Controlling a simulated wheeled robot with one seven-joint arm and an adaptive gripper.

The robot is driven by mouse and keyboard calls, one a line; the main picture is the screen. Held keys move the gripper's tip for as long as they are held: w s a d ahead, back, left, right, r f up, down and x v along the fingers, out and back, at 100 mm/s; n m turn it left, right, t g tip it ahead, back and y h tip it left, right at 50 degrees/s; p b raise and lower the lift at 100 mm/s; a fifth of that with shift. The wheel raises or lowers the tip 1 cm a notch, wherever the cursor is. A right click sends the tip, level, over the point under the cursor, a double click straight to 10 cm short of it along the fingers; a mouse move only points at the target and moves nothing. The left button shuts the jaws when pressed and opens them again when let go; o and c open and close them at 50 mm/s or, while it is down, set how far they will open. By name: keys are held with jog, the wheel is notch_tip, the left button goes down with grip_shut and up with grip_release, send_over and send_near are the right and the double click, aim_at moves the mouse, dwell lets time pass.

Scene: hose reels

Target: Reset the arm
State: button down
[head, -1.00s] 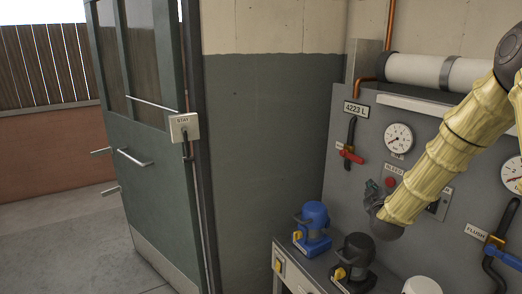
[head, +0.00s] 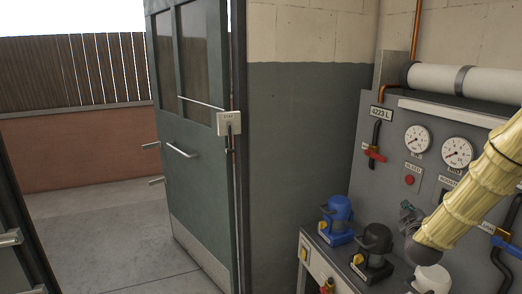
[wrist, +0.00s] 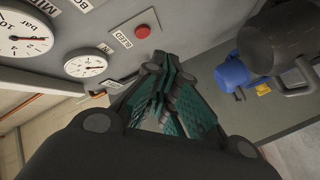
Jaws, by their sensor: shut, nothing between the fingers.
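My arm, in a pale yellow ribbed sleeve, enters the head view from the right edge and slants down to the left. My gripper (head: 407,212) is at its lower end, small and partly hidden by the wrist, in front of the grey panel and above the bench. In the wrist view my gripper (wrist: 165,68) shows its green-padded fingers closed together with nothing between them. The fingers point toward the panel near the red button (wrist: 142,31); I cannot tell the exact gap.
Below, a bench holds a blue pump (head: 338,218), a black pump (head: 374,250) and a white one (head: 432,279). A green door (head: 195,130) stands open at left onto clear paving.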

jog(key=s+a+f+m+g+y, duration=0.1)
jog(key=s+a+f+g, duration=0.1)
jog(key=s+a+f, duration=0.6)
jog(key=s+a+f+g+y, duration=0.2)
jog(key=s+f+g, duration=0.15)
jog(key=f, duration=0.85)
jog(key=s+a+f+m+g+y, duration=0.1)
jog(key=s+a+f+g, duration=0.1)
jog(key=s+a+f, duration=0.6)
jog(key=s+a+f+m+g, duration=0.1)
jog(key=s+f, duration=0.4)
jog(key=s, duration=0.5)
jog(key=s+a+f+m+g+y, duration=0.1)
jog(key=s+a+f+g, duration=0.3)
jog(key=s, duration=0.7)
jog(key=s+a+f+m+g+y, duration=0.1)
jog(key=s+a+f+m+g, duration=0.1)
jog(key=s+f, duration=0.5)
jog(key=s+g, duration=0.1)
jog(key=s, duration=0.2)
jog(key=shift+s+a, duration=0.15)
jog(key=shift+s, duration=0.1)
